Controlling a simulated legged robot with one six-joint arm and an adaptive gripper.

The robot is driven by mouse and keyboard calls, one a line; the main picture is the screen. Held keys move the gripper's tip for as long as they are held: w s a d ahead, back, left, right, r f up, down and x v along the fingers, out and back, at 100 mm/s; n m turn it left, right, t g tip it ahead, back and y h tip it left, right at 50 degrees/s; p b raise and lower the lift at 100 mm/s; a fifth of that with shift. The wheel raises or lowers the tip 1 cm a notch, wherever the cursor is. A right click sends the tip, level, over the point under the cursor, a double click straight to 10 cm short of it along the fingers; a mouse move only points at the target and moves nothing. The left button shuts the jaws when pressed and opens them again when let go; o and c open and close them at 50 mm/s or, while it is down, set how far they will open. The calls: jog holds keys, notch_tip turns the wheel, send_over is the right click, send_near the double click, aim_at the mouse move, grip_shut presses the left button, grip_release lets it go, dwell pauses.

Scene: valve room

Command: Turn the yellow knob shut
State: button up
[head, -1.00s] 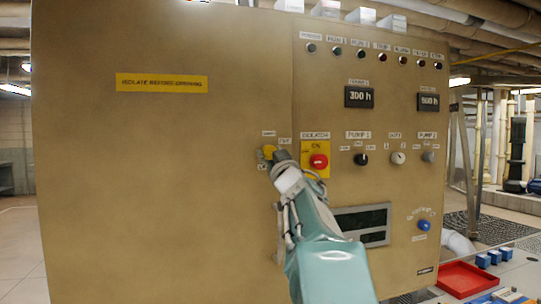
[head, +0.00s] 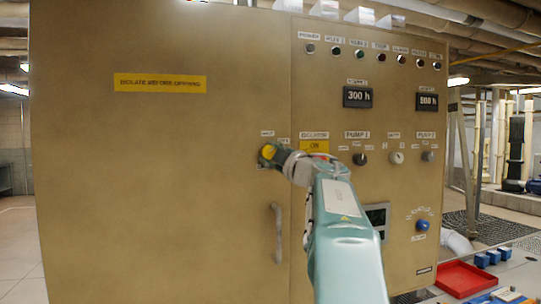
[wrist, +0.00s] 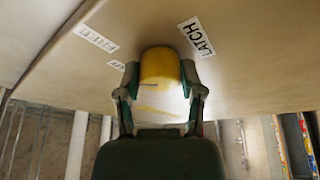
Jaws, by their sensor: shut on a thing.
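The yellow knob (head: 268,151) is on the tan cabinet door, left of the isolator plate. In the wrist view the knob (wrist: 161,68) sits between the two fingers of my gripper (wrist: 160,98), which is shut on it. A "LATCH" label (wrist: 197,36) and a "FREE" label (wrist: 96,39) are on the panel near the knob. In the head view my gripper (head: 273,154) reaches the knob from the right, and my arm covers part of the isolator. The knob's marking is too small to read.
A grey door handle (head: 277,233) stands out below the knob. A red tray (head: 465,279) lies at the lower right.

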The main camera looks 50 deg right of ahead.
jog(key=n+g+y, duration=0.1)
jog(key=n, duration=0.4)
jog(key=shift+f+n+g+y, duration=0.1)
jog(key=shift+n+g+y, duration=0.5)
jog(key=shift+n, duration=1)
jog(key=shift+f+g, duration=0.1)
jog(key=shift+g, duration=0.2)
jog(key=o, duration=1.2)
jog(key=shift+w, duration=0.15)
jog(key=shift+c, duration=0.2)
jog(key=shift+h, duration=0.4)
jog(key=shift+s+r, duration=0.2)
jog(key=shift+s, duration=0.05)
jog(key=s+a, duration=0.1)
jog(key=s, duration=1)
jog(key=shift+s+a+r, duration=0.15)
jog(key=shift+s+a, duration=0.05)
jog(key=shift+s, duration=0.05)
